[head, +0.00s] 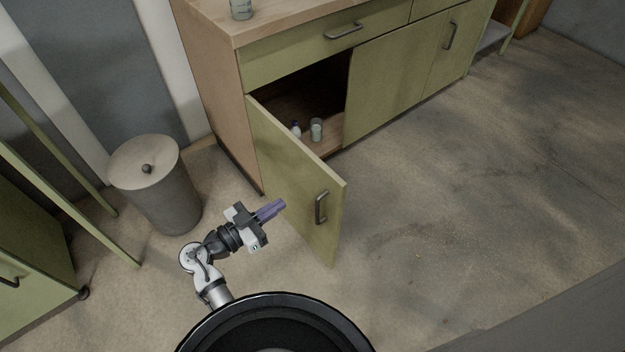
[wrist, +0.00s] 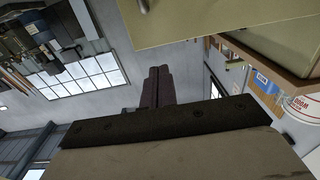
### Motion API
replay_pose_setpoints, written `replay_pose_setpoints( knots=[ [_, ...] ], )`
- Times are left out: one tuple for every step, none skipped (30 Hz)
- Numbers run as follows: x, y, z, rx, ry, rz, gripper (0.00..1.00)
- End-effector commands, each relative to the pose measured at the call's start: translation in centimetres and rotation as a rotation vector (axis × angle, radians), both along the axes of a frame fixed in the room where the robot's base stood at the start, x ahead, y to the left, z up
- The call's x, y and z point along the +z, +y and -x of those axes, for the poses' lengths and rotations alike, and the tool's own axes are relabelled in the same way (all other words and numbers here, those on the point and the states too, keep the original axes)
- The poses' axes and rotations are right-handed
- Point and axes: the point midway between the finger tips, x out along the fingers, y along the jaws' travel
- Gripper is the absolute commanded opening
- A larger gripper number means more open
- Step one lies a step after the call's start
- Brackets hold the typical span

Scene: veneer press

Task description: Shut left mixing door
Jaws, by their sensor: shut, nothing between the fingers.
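The left mixing door (head: 298,180) is a green panel standing open, swung out from the left side of the cabinet. My gripper (head: 281,204) has purple fingers, which are shut and empty. In the wrist view the shut fingers (wrist: 158,85) point up the picture, and a green panel (wrist: 195,18) crosses the top.
The open compartment (head: 300,100) holds a small bottle (head: 296,128) and a jar (head: 316,130). The right door (head: 390,85) is shut. A lidded bin (head: 158,185) stands left of the cabinet. A glass (head: 241,8) is on the worktop. The floor to the right is clear.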

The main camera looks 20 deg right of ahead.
Motion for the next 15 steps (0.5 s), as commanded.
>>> replay_pose_setpoints(
  knots=[
    [0.2, -0.8, -0.2, -0.003, 0.001, 0.000, 0.00],
    [0.2, -1.3, -0.4, -0.004, 0.001, -0.001, 0.00],
    [0.3, -2.0, -0.7, -0.004, 0.001, 0.000, 0.00],
    [0.3, -2.6, -0.9, -0.003, 0.000, 0.000, 0.00],
    [0.3, -3.2, -1.2, -0.004, 0.001, 0.000, 0.00],
    [0.3, -4.0, -1.5, -0.003, 0.001, -0.001, 0.00],
    [0.3, -4.7, -1.7, -0.003, 0.001, -0.001, 0.00],
    [0.4, -5.3, -2.0, -0.002, 0.002, 0.000, 0.00],
    [0.4, -6.1, -2.3, -0.002, 0.001, -0.001, 0.00],
    [0.4, -6.7, -2.5, -0.002, 0.001, -0.001, 0.00],
    [0.4, -7.3, -2.8, -0.001, 0.001, -0.001, 0.00],
    [0.4, -8.0, -3.1, -0.002, 0.000, -0.001, 0.00],
    [0.4, -8.5, -3.3, 0.000, 0.000, -0.001, 0.00],
    [0.4, -9.0, -3.5, -0.001, 0.001, -0.002, 0.00],
    [0.4, -9.6, -3.7, 0.000, 0.002, -0.002, 0.00]
  ],
)
